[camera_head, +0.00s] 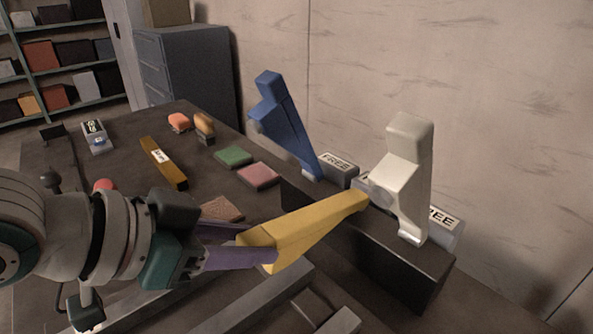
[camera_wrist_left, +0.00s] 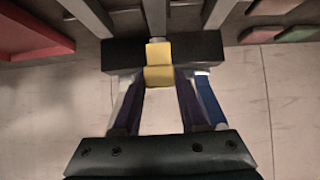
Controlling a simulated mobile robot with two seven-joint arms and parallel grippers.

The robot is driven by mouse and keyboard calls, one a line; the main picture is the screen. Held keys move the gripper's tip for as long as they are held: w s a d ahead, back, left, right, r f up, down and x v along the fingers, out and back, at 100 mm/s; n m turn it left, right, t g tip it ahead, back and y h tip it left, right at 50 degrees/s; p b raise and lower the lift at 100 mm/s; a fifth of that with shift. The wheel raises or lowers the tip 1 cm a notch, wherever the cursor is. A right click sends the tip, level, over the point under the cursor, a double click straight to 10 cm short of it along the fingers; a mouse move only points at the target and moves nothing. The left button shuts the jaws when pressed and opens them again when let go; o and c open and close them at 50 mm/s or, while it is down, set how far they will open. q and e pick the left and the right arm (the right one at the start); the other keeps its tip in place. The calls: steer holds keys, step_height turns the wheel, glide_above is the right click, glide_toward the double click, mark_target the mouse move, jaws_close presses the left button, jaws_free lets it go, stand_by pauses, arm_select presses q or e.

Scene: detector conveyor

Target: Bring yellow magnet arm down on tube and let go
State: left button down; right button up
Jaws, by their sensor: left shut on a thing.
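The yellow magnet arm (camera_head: 318,225) slants down from its far end by the dark block to its near end, which my left gripper (camera_head: 258,248) holds. The left gripper's purple fingers are shut on this near end. In the left wrist view the yellow arm (camera_wrist_left: 158,70) shows between the fingers. The far end of the yellow arm meets a grey labelled part between the blue and white arms, mostly hidden. I cannot tell whether the arm touches a tube. The right gripper is not in view.
The blue arm (camera_head: 287,128) and the white arm (camera_head: 408,175) stand up, tilted, on either side. A grey part labelled FREE (camera_head: 337,168) sits by the blue one. A dark block (camera_head: 395,270) carries them. Coloured pads (camera_head: 233,157) lie on the table.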

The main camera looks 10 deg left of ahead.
arm_select(q)
steer(key=t+b, duration=0.1)
steer(key=b, duration=0.3)
glide_above(248, 303)
steer(key=shift+h, duration=0.4)
step_height(248, 303, down, 6)
steer(key=shift+w+r, duration=0.1)
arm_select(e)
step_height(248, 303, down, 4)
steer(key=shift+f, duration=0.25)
arm_select(q)
steer(key=shift+f, duration=0.45)
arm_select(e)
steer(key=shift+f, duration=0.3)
arm_select(q)
steer(key=shift+w+d+f+b, duration=0.1)
steer(key=shift+f+b, duration=0.15)
steer(key=shift+f, duration=0.15)
steer(key=shift+w+d+f+b, duration=0.1)
steer(key=shift+f+b, duration=0.15)
steer(key=shift+f, duration=0.15)
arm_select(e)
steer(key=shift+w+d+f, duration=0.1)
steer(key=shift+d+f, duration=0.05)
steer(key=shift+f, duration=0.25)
